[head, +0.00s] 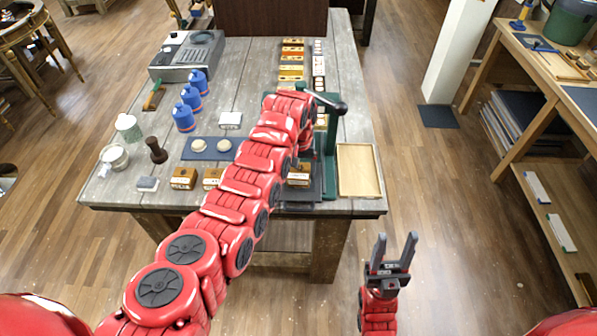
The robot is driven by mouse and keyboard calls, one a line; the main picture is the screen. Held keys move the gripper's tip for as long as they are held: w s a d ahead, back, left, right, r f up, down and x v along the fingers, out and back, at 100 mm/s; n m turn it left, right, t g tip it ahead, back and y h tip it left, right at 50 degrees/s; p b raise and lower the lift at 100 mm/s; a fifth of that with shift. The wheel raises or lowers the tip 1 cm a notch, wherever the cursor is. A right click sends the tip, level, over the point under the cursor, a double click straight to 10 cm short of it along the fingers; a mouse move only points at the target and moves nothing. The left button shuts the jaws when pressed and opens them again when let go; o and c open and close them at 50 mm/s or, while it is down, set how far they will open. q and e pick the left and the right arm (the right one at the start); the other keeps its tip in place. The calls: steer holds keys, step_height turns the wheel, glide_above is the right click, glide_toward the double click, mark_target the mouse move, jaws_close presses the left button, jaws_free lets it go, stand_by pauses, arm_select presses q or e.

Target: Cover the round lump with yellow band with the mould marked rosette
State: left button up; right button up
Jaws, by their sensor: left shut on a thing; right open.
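My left arm reaches over the table to the green press (329,160). My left gripper (301,164), mostly hidden by its own wrist, is shut on a wooden mould block (299,180) at the press's dark bed. I cannot read its mark or tell whether it touches the bed. Two pale round lumps (198,145) (224,145) lie on a blue mat (207,156); no yellow band can be made out on them. Two similar wooden blocks (183,179) (212,178) stand at the table's front edge. My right gripper (393,254) is open and empty, in front of the table.
Blue bottles (191,96), a dark stamp (156,150), a white jar (114,157) and a grey machine (188,56) stand on the left. An empty wooden tray (358,171) lies right of the press. Small coloured blocks (291,66) line the back. The press lever (327,102) sticks up beside my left wrist.

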arm_select(q)
steer(key=shift+w+d+b, duration=0.1)
steer(key=shift+w+b, duration=0.05)
steer(key=shift+b, duration=0.2)
stand_by(0.3)
steer(key=o, duration=1.2)
